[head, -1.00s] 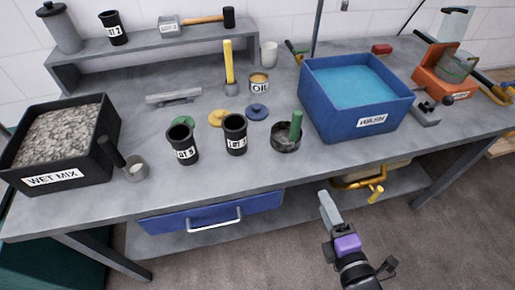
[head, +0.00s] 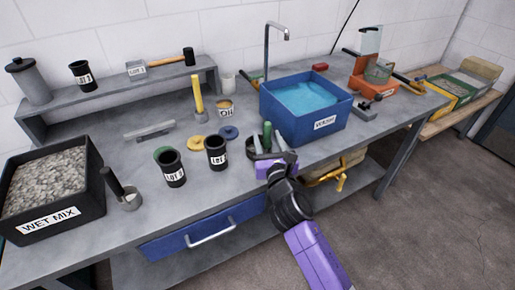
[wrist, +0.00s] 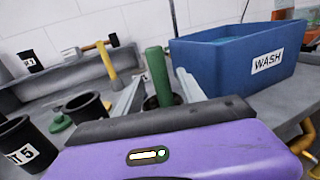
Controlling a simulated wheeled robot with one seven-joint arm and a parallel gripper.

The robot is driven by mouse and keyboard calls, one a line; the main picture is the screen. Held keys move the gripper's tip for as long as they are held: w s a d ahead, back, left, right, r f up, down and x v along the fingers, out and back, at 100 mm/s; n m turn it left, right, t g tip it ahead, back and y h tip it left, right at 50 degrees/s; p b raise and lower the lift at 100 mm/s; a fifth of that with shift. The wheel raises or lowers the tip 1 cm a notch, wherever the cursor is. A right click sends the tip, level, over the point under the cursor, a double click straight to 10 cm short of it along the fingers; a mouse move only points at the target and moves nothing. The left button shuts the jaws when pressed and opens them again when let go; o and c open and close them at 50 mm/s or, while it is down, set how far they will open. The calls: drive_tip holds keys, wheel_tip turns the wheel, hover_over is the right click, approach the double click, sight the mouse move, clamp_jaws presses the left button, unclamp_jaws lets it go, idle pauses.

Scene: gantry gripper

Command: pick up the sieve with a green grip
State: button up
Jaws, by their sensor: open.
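The sieve's upright green grip (head: 267,135) rises from its dark round body near the table's front edge, left of the blue WASH tub (head: 305,128). My gripper (head: 266,143) largely covers the body in the head view. In the wrist view the green grip (wrist: 157,76) stands upright between my two open fingers (wrist: 162,80), with a gap on each side. Part of the sieve's dark rim shows below the grip there. I cannot tell how deep the grip sits between the fingers.
Two black labelled cups (head: 216,153) (head: 171,167) stand left of my gripper. Behind are an OIL tin (head: 225,107), a yellow-handled tool (head: 198,97) and coloured lids (head: 228,132). A WET MIX bin (head: 50,225) is at far left. A yellow valve (head: 328,175) is below the table edge.

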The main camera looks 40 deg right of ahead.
drive_tip(key=x, duration=0.4)
drive_tip(key=shift+w+d+r+p, duration=0.25)
drive_tip(key=shift+w+d+p, duration=0.05)
clamp_jaws()
